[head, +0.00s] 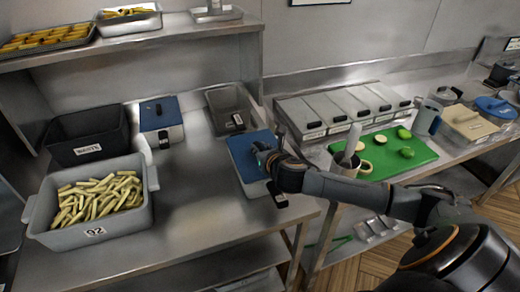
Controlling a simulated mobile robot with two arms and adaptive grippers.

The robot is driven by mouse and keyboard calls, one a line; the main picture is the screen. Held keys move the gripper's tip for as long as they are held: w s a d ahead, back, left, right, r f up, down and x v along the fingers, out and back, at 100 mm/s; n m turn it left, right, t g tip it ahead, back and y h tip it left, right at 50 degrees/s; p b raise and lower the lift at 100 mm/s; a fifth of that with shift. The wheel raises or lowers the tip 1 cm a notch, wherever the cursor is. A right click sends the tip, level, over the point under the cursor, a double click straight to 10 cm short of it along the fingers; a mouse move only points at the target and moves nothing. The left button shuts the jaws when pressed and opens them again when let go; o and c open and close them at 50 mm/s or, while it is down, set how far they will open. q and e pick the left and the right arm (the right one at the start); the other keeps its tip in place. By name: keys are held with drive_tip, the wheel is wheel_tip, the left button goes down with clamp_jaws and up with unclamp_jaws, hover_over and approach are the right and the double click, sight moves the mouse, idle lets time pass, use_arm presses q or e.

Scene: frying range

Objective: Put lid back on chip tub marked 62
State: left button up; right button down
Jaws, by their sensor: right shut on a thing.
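A grey tub (95,222) stands open at the front left of the steel counter, full of pale cut chips (98,197). Its front label looks like 92. A blue lid (243,150) lies at the counter's right side, over what looks like a shallow pale container with a dark tag. My right gripper (262,158) reaches in from the right and is shut at the blue lid's right part, probably on its handle. The gripper hides the grip itself, and I cannot tell whether the lid is lifted. My left gripper is not in view.
A lidded row of compartments (335,108) and a green board (395,155) are right. Counter between tub and blue lid is clear; a shelf (180,28) overhangs the back.

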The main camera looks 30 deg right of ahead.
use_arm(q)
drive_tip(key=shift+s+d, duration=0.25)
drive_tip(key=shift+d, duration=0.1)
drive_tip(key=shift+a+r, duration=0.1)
use_arm(e)
drive_tip(key=shift+f, duration=0.3)
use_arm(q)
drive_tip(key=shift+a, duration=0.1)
use_arm(e)
drive_tip(key=c, duration=1.2)
unclamp_jaws()
drive_tip(key=v, duration=1.2)
drive_tip(key=shift+a+f, duration=0.1)
drive_tip(key=shift+s, duration=0.1)
